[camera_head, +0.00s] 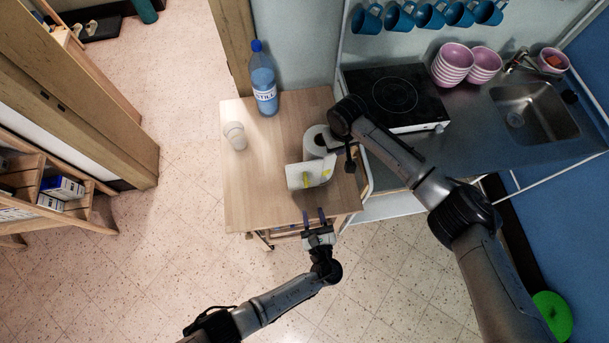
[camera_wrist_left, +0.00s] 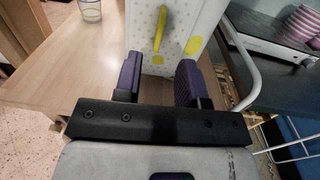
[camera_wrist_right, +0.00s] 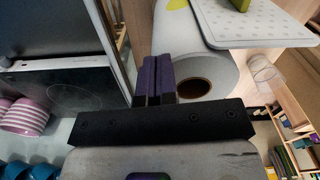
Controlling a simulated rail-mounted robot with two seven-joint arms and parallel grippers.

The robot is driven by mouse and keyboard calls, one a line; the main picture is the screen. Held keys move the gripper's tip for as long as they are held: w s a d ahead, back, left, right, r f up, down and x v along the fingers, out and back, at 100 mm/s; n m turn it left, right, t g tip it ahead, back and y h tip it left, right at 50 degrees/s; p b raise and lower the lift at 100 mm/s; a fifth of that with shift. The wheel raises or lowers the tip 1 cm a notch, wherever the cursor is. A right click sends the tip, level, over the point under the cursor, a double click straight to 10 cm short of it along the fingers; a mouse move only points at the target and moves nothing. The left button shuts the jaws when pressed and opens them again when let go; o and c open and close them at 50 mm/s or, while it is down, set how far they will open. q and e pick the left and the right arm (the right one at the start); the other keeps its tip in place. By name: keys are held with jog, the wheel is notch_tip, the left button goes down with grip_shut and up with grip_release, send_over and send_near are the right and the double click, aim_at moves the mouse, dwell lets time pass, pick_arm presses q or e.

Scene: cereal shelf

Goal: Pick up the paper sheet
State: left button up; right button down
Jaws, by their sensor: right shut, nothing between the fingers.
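The paper sheet (camera_head: 304,176) looks like a white dotted panel with yellow marks, on the wooden table beside a white paper roll (camera_head: 318,141). It also shows in the left wrist view (camera_wrist_left: 178,30) and the right wrist view (camera_wrist_right: 265,32). My left gripper (camera_head: 314,214) is open and empty at the table's front edge, pointing at the sheet's near side and apart from it in the head view. My right gripper (camera_head: 350,163) is shut and empty, just right of the roll; in the right wrist view its fingers (camera_wrist_right: 158,75) are beside the roll. I cannot tell whether they touch it.
A blue-capped water bottle (camera_head: 263,80) and a clear cup (camera_head: 235,136) stand on the table (camera_head: 255,200). A stove (camera_head: 398,95), pink bowls (camera_head: 454,64) and a sink (camera_head: 535,108) are to the right. Teal mugs (camera_head: 401,16) hang behind.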

aim_at(306, 181)
pick_arm(q)
jog(key=shift+d+x, duration=0.2)
jog(key=shift+x, duration=5.7)
jog(key=shift+f, duration=0.1)
jog(key=shift+c, duration=0.4)
grip_shut()
